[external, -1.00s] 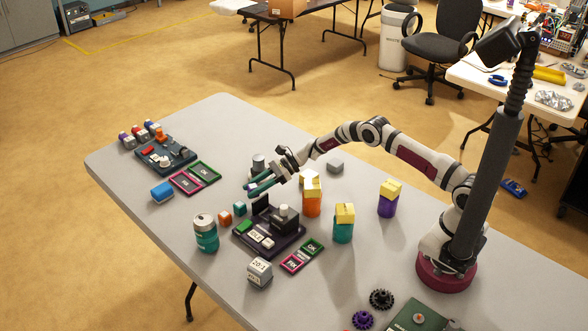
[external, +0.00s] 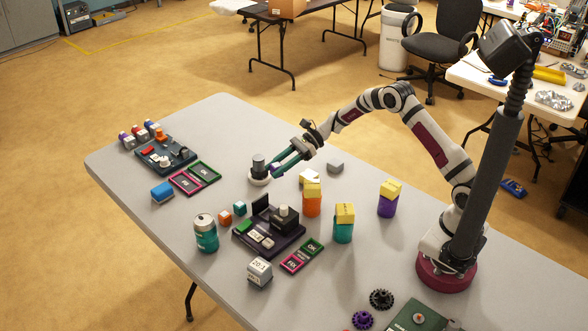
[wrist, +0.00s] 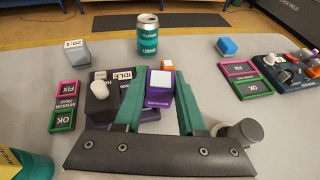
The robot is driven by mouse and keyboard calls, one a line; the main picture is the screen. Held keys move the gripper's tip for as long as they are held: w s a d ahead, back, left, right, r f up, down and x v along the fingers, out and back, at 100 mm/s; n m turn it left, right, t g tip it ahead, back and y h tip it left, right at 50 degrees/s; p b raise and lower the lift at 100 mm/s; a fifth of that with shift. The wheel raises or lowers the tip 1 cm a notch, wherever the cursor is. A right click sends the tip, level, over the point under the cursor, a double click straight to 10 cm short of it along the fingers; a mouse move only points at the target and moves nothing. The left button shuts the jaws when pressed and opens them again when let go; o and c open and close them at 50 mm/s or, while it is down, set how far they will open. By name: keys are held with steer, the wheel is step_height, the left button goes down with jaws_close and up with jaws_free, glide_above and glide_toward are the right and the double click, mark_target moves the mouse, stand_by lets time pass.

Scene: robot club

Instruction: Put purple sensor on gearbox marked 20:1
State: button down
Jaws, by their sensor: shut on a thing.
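The purple sensor (wrist: 159,91), a small block with a white top, sits between the green fingers of my gripper (wrist: 157,110) in the wrist view. My gripper is shut on it and holds it up in the air. In the external view my gripper (external: 283,163) is over the middle of the table, and only a little purple shows at its tips. The gearbox marked 20:1 (external: 259,272) is a grey box near the front table edge, apart from the gripper. It also shows in the wrist view (wrist: 76,50) at the upper left, with its label upside down.
A dark station (external: 270,236) and an OK/FIX tray (external: 302,256) lie near the gearbox. A teal can (external: 206,236) and small orange and teal cubes stand left. A dark cylinder on a white base (external: 258,168) is beside my gripper. Yellow-topped canisters (external: 312,201) stand right.

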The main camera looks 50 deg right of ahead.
steer(key=s+a+r+n+g, duration=0.3)
steer(key=s+a+r+g, duration=0.15)
steer(key=s+a, duration=0.8)
glide_above(260, 265)
steer(key=shift+t, duration=0.45)
step_height(260, 265, down, 7)
steer(key=shift+d+r, duration=0.15)
steer(key=f, duration=0.4)
steer(key=shift+a, duration=0.2)
steer(key=shift+f, duration=0.1)
steer(key=shift+f, duration=0.15)
steer(key=c, duration=0.5)
jaws_free()
